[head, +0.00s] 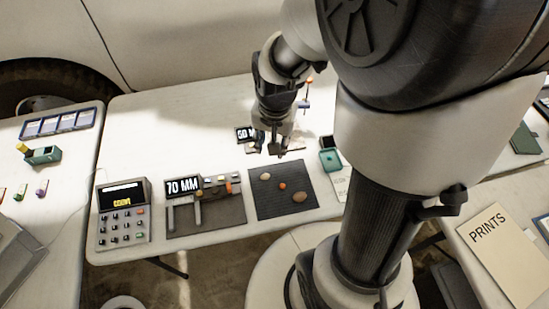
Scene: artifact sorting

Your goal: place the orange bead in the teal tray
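The orange bead (282,186) lies on a dark ribbed mat (287,206) near the middle of the table, between tan stone-like pieces. A small teal tray (329,160) sits just beyond the mat's far right corner, beside my arm; I see nothing clear inside it. My gripper (273,149) points down above the mat's far edge, away from the bead. Its fingers look spread apart, with nothing seen between them, though they are small in this view.
A 70 MM display (183,188) with a caliper-like tool (184,214) and a keypad device (123,214) stand left of the mat. A teal box (43,156) is on the left table. A PRINTS folder (501,246) lies at right.

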